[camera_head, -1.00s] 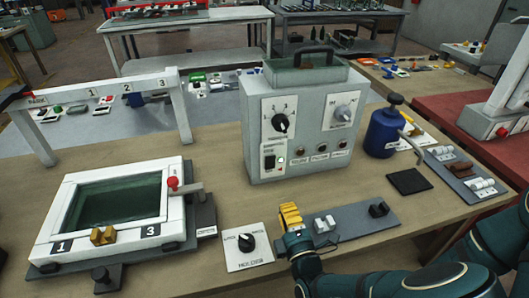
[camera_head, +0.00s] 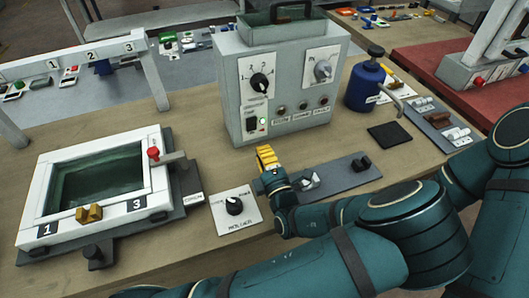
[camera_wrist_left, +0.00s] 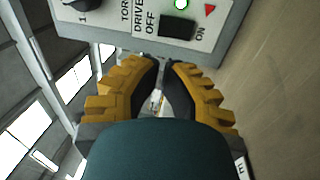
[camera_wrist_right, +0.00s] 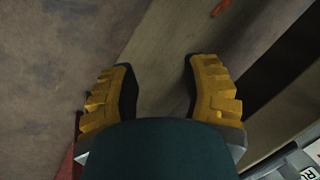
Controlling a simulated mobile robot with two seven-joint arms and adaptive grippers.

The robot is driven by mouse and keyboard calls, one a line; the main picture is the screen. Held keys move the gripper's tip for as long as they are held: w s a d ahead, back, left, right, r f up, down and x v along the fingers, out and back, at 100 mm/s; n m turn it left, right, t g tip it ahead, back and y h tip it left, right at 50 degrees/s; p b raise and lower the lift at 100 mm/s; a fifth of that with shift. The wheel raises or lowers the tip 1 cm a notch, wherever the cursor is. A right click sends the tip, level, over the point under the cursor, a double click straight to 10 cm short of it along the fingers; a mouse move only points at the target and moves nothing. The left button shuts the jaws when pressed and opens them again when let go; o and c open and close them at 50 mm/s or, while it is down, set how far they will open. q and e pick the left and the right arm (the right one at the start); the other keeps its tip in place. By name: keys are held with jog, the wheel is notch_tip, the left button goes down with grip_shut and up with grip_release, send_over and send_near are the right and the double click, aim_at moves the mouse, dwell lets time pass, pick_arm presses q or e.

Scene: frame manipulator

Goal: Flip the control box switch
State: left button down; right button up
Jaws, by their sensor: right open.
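The grey control box (camera_head: 228,85) stands on the workbench with a carrying handle on top. Its black switch (camera_head: 251,125) is at the lower left of the front face.
A white-framed panel (camera_head: 35,200) and a dial plate (camera_head: 248,222) lie to the left. A grey strip with black knobs (camera_head: 340,178) is right of my left gripper. A blue bottle (camera_head: 364,90) and dark pad (camera_head: 389,135) are right of the box.

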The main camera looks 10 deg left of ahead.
aim_at(249, 121)
pick_arm(q)
jog(key=p+x, duration=0.3)
jog(key=x, duration=0.7)
jog(key=shift+w+a, duration=0.15)
jog(key=shift+w, duration=0.05)
pick_arm(e)
jog(key=r, duration=0.1)
jog(key=w+r, duration=0.1)
jog(key=r, duration=0.1)
jog(key=shift+w+d+r, duration=0.1)
jog(key=shift+w+r, duration=0.05)
jog(key=shift+r, duration=0.15)
pick_arm(q)
jog(key=shift+r, duration=0.1)
pick_arm(e)
jog(key=shift+r, duration=0.1)
